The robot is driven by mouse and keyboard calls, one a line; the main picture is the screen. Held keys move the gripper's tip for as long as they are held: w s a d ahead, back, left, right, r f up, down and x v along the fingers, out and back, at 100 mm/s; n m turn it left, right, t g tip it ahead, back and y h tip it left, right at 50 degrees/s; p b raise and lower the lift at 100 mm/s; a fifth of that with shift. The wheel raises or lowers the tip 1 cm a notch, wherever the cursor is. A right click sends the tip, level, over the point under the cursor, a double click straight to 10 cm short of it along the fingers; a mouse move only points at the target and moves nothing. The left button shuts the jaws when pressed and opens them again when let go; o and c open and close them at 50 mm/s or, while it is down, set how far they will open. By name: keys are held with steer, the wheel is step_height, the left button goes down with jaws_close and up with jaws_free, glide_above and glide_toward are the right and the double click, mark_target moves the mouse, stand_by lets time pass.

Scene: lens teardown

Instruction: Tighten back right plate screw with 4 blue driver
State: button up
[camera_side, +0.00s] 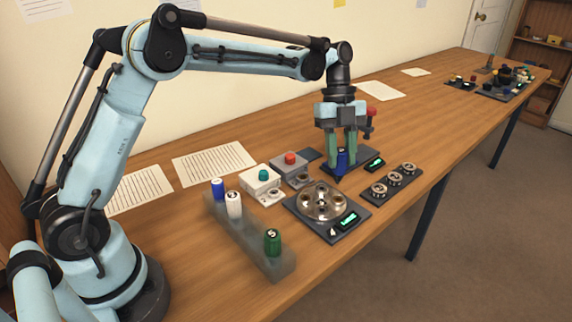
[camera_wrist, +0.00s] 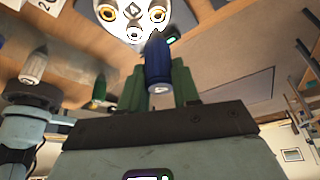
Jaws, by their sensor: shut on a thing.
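My gripper (camera_side: 342,153) points down with its green fingers shut on a blue driver (camera_side: 342,163). In the wrist view the blue driver (camera_wrist: 158,62) is between the fingers, with its dark pointed tip towards the lens plate. The round metallic lens plate (camera_side: 323,201) lies on a dark square base with a lit green display (camera_side: 348,220). The driver's tip hangs close to the back right edge of this base, apparently above it; contact cannot be told. The plate shows partly in the wrist view (camera_wrist: 132,14).
A grey rack (camera_side: 250,240) at front left holds blue (camera_side: 217,188), white (camera_side: 234,204) and green (camera_side: 272,241) drivers. Boxes with teal (camera_side: 263,174) and red (camera_side: 290,158) buttons stand behind the plate. A dark tray (camera_side: 391,186) with round parts lies to the right.

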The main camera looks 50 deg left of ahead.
steer(key=a+f+n+t+y, duration=0.1)
steer(key=n+t, duration=0.1)
steer(key=n, duration=0.4)
steer(key=a+f+n+t, duration=0.1)
steer(key=a+n+t, duration=0.1)
steer(key=n, duration=0.5)
steer(key=a+f+n+t+y, duration=0.1)
steer(key=n+t, duration=0.1)
steer(key=n, duration=0.5)
steer(key=shift+a+f+t+y, duration=0.15)
steer(key=shift+f+t+y, duration=0.1)
steer(key=shift+t+y, duration=0.05)
steer(key=shift+f, duration=0.7)
stand_by(1.2)
steer(key=shift+m+h, duration=0.7)
steer(key=shift+m, duration=1)
